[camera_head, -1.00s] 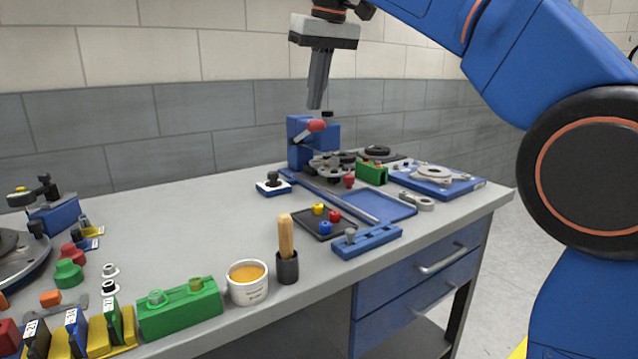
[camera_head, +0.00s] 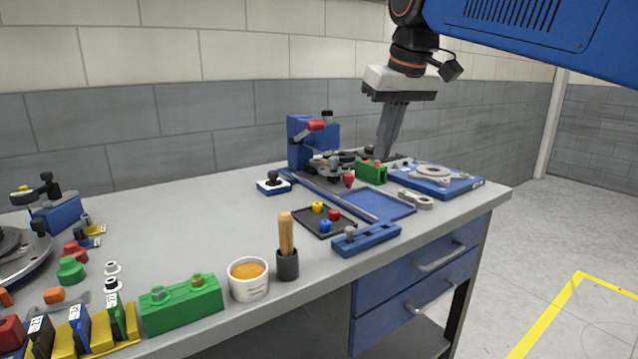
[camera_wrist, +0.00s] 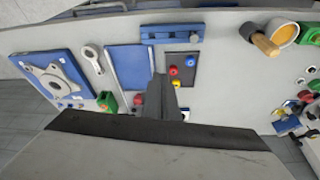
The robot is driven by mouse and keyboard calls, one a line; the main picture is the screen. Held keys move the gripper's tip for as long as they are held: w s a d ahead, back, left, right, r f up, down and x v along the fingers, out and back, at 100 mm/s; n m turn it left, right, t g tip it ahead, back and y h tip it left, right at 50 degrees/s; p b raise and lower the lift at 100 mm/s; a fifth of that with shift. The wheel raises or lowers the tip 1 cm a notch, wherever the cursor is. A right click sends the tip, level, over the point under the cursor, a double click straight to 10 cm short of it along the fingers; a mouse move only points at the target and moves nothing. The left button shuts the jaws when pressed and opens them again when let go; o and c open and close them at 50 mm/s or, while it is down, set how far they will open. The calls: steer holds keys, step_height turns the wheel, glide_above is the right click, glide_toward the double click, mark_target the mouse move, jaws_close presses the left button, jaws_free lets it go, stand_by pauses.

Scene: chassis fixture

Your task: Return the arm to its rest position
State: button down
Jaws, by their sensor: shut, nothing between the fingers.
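My gripper (camera_head: 385,153) hangs from the white-and-black wrist mount above the back right part of the workbench (camera_head: 215,222). Its fingers are together, with nothing held between them. In the head view the fingertips overlap the area behind the green block (camera_head: 371,172), and whether they clear the things there is hard to tell. In the wrist view my gripper (camera_wrist: 160,82) points at the bench, with the blue tray (camera_wrist: 130,66) and the dark tray of small knobs (camera_wrist: 181,78) beyond it.
A blue fixture with a red-tipped lever (camera_head: 300,142) stands left of my gripper. A blue plate with a grey flange (camera_head: 436,180) lies to the right. A cup of orange stuff (camera_head: 248,281) and a wooden-handled tool (camera_head: 286,240) stand near the front edge. Open floor (camera_head: 545,240) lies right of the bench.

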steer(key=s+d+f+m, duration=0.1)
steer(key=s+d+f, duration=0.4)
steer(key=f, duration=0.6)
steer(key=s+d+f+m+h, duration=0.1)
steer(key=s+d+f+m, duration=0.1)
steer(key=s+d+f, duration=0.4)
steer(key=s+d+f+m+t, duration=0.1)
steer(key=s+d+f, duration=0.4)
steer(key=s+f, duration=0.7)
step_height(320, 180, down, 4)
steer(key=shift+s+d+f, duration=0.15)
steer(key=shift+s+f, duration=0.1)
